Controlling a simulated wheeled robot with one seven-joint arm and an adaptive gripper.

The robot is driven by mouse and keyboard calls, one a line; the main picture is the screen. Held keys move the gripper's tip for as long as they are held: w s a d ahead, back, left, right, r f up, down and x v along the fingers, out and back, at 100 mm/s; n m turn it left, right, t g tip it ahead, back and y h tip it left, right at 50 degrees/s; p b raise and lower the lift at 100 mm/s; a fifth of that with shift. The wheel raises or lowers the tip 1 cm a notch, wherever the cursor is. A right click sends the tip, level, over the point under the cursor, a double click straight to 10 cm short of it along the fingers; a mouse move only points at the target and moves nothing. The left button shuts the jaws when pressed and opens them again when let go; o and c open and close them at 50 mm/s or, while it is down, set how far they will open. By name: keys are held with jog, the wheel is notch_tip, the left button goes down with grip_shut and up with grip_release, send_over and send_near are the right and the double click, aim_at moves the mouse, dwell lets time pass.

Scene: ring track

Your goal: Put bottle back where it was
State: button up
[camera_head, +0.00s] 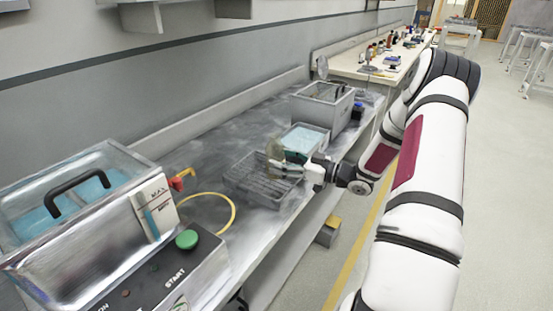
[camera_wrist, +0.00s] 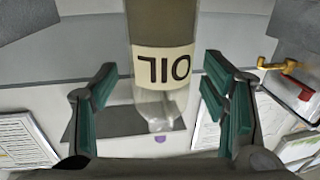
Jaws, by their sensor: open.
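The bottle (camera_wrist: 160,60) is clear with a pale label that reads OIL upside down in the wrist view. It stands between the two teal-padded fingers of my gripper (camera_wrist: 165,108), which are spread open with a gap visible on both sides. In the head view the bottle (camera_head: 274,150) looks small and blurred, upright at the tip of my gripper (camera_head: 285,168). It is over or in the dark wire rack (camera_head: 250,182) on the metal bench. I cannot tell exactly what its base rests on.
A tray of light blue liquid (camera_head: 304,138) and a grey metal tank (camera_head: 322,107) stand just behind the rack. A large bath with a lid (camera_head: 75,200), a green START button (camera_head: 187,239) and a yellow hose (camera_head: 232,215) are at left. A cluttered bench (camera_head: 385,58) is farther back.

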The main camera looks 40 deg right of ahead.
jog(key=v, duration=0.9)
jog(key=shift+s+p, duration=0.35)
jog(key=shift+d+r, duration=0.1)
jog(key=shift+d, duration=0.05)
